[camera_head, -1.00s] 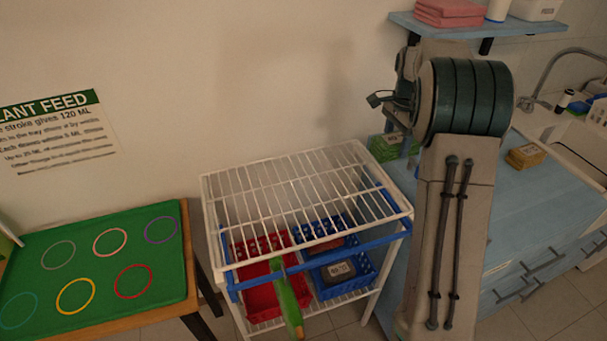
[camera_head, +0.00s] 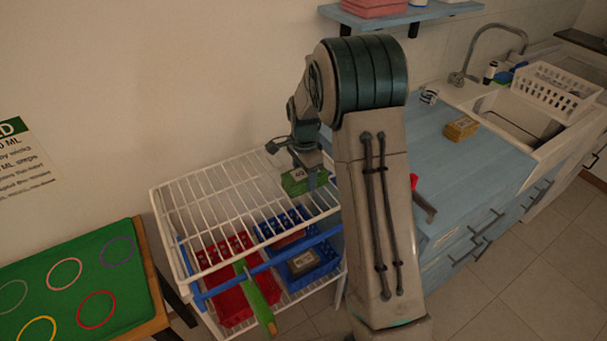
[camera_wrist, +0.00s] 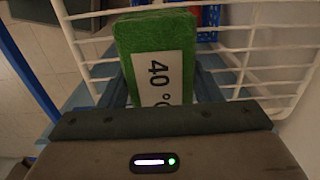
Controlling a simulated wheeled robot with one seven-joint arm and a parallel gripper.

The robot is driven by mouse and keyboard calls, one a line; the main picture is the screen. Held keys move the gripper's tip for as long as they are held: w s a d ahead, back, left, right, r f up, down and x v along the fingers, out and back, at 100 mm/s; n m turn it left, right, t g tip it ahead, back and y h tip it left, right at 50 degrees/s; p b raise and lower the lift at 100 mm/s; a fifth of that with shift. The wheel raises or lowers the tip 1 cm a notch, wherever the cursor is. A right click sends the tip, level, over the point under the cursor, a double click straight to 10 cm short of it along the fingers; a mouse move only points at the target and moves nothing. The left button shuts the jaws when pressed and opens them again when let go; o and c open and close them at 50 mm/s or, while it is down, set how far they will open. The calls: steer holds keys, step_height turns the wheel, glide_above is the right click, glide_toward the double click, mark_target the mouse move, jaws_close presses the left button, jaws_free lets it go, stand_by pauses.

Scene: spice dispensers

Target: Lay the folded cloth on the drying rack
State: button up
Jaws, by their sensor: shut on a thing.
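The folded cloth (camera_head: 297,183) is a small green block with a white label. It also shows in the wrist view (camera_wrist: 153,33), where the label reads "40°". My gripper (camera_head: 308,168) is shut on it, holding its near edge in the wrist view. The cloth is at the right end of the drying rack (camera_head: 200,212), a white wire shelf with blue rails. White wires show around the cloth in the wrist view (camera_wrist: 245,60). I cannot tell whether it touches them. My arm hides part of the rack's right side.
Below the rack's top are a red basket (camera_head: 232,300) and a blue basket (camera_head: 318,268). A green-handled thing (camera_head: 262,300) is at the rack's front. A blue counter (camera_head: 470,175) stands right, a green tray (camera_head: 75,285) left. The rack's left and middle are clear.

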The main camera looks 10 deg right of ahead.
steer(key=shift+f, duration=0.45)
steer(key=shift+f, duration=0.1)
steer(key=o, duration=1)
steer(key=shift+o, duration=0.2)
